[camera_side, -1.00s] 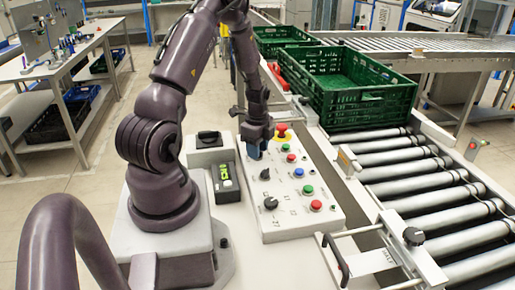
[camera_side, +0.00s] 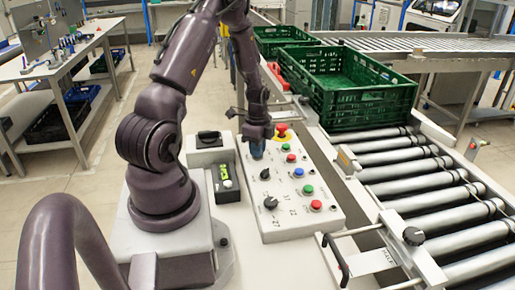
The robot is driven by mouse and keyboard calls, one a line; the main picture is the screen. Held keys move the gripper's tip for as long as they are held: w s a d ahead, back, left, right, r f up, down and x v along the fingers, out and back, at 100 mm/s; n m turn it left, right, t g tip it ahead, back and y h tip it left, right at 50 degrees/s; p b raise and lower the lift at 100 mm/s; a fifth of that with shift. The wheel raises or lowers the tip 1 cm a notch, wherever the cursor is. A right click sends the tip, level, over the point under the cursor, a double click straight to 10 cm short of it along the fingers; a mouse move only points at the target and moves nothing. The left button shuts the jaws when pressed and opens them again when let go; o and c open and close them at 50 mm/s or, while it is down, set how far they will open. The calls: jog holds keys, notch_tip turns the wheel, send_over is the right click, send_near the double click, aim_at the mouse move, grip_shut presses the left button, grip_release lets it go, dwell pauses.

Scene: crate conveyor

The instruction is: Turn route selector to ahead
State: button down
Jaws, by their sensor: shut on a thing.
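The control panel (camera_side: 330,220) is a pale sloped box beside my arm. My gripper (camera_side: 257,152) points down at the far left part of the panel, shut on a selector knob there. The fingers hide that knob, so its pointing direction does not show. Two other black selector knobs are nearer, a middle one (camera_side: 265,175) and a front one (camera_side: 271,203). The panel's labels are too small to read, so I cannot tell by name which knob is the route selector.
A red emergency stop (camera_side: 282,130) on a yellow ring stands just right of my gripper. Several coloured buttons, including a green one (camera_side: 307,189), line the panel's right side. The roller conveyor (camera_side: 430,190) and a green crate (camera_side: 360,105) are to the right.

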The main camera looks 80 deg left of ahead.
jog(key=n, duration=1.2)
jog(key=shift+n, duration=0.3)
jog(key=shift+r+n, duration=0.1)
jog(key=shift+n, duration=1.7)
jog(key=c, duration=1.2)
grip_release()
